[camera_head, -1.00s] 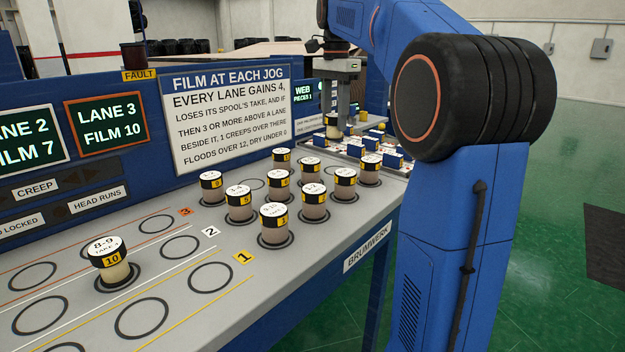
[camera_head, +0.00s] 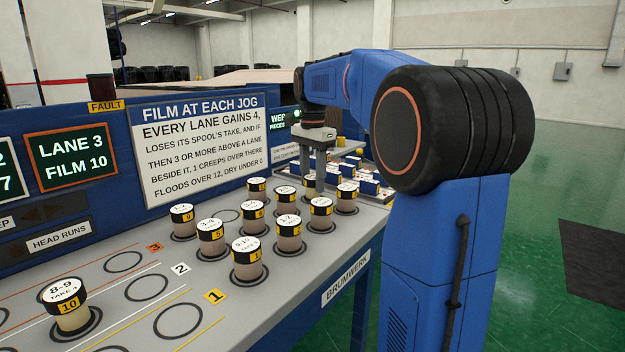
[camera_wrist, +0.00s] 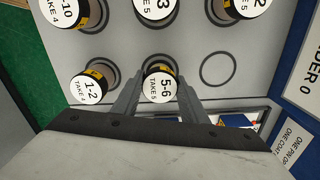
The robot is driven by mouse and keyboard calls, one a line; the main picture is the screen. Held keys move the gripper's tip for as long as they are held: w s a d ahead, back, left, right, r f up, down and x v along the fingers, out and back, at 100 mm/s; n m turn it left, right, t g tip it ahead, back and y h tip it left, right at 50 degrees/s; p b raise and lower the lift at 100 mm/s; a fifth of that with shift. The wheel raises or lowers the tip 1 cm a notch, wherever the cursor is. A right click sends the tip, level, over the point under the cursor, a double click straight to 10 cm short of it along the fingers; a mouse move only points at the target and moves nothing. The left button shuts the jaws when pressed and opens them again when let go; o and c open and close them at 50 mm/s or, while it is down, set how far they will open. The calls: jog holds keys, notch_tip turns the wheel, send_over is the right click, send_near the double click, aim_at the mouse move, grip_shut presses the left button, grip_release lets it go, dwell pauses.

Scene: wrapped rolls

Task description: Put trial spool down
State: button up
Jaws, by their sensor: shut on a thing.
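My gripper (camera_wrist: 160,108) is shut on a spool marked 5-6, TAKE 5 (camera_wrist: 160,88), with a white top and a black and yellow band. In the wrist view it is upright between the fingers, over a dark ring on the grey deck. I cannot tell whether its base touches the deck. In the head view my gripper (camera_head: 318,178) points down into the right end of the spool group, where the held spool is mostly hidden behind another spool (camera_head: 321,212). The spool marked 1-2 (camera_wrist: 88,88) stands left of it in the wrist view.
An empty ring (camera_wrist: 217,69) lies right of the held spool. Several spools crowd close by, including one at the front (camera_head: 246,262). Spool 8-9 (camera_head: 68,305) stands in the lanes among empty rings. A blue panel carries the film sign (camera_head: 200,145) and the lane 3 display (camera_head: 70,156).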

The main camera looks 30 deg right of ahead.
aim_at(313, 177)
jog(key=shift+f, duration=0.15)
jog(key=o, duration=1.2)
notch_tip(313, 177, up, 12)
jog(key=shift+s, duration=0.1)
dwell(0.4)
